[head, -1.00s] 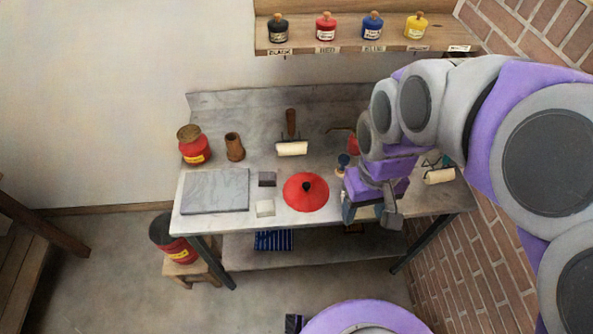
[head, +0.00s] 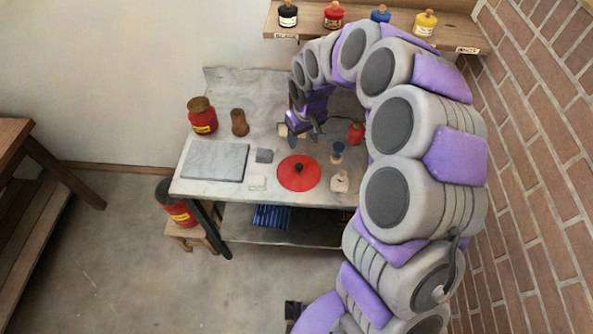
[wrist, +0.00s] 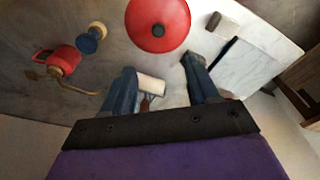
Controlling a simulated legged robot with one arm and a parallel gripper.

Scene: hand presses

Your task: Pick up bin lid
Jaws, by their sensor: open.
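The bin lid (head: 298,174) is a red disc with a dark central knob. It lies flat on the grey-white worktable (head: 222,193), and also shows at the top of the wrist view (wrist: 158,22). My gripper (head: 304,138) is behind the lid, over the back half of the table. In the wrist view its two fingers (wrist: 160,68) are spread and empty, apart from the lid. The red bin (head: 179,207) with a yellow label stands on a low stool left of the table.
A red jar (head: 202,117), a brown pot (head: 239,123) and a grey slab (head: 215,162) are on the table's left. Small blocks lie left of the lid. A red can (head: 355,133) and a blue-topped item (head: 337,151) stand right. An ink shelf (head: 365,32) is above.

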